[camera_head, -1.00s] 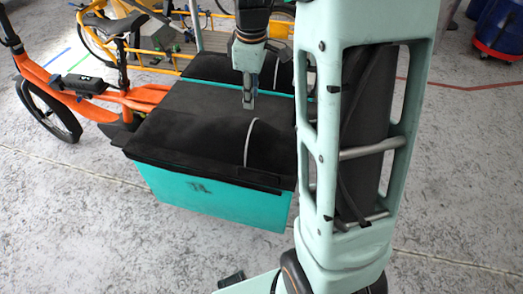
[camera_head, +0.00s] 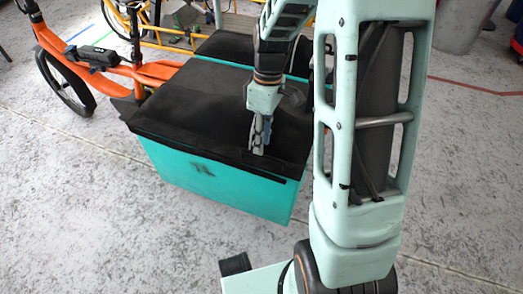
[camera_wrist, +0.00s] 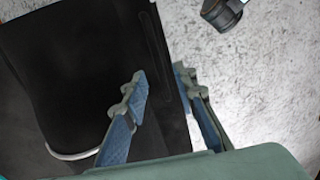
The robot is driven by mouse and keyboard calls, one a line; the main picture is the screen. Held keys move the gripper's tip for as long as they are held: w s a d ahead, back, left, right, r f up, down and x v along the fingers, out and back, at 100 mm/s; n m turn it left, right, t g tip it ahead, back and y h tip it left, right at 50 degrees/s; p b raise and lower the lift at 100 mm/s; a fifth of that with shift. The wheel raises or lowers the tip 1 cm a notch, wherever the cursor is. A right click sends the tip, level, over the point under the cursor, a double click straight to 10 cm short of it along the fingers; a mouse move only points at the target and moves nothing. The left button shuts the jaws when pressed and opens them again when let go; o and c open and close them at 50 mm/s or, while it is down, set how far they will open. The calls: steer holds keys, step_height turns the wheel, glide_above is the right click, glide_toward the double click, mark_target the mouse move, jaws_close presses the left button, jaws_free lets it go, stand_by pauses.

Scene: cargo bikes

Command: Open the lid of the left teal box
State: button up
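The near teal box (camera_head: 215,188) with a flat black lid (camera_head: 190,100) stands in the middle of the head view; the lid lies closed. My gripper (camera_head: 259,146) is over the lid's front edge, toward its right end, pointing down. In the wrist view my gripper (camera_wrist: 160,76) has its two fingers apart, with nothing held. The black lid (camera_wrist: 75,75) fills the left there, and its edge runs between the fingers. A pale curved handle (camera_wrist: 75,156) on the lid shows at lower left. Whether the fingers touch the lid is unclear.
A second box with a black lid (camera_head: 232,46) stands directly behind. An orange bike frame (camera_head: 60,50) is at left and a yellow one (camera_head: 175,40) behind. The floor (camera_head: 80,220) in front and at left is clear. My arm hides the right side.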

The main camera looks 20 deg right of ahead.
steer(key=shift+s+a+f+b, duration=0.1)
steer(key=shift+f+b, duration=0.05)
steer(key=shift+f, duration=0.6)
steer(key=shift+s+a+f+b, duration=0.1)
steer(key=shift+f+b, duration=0.05)
steer(key=shift+f, duration=0.6)
steer(key=shift+c, duration=0.3)
jaws_close()
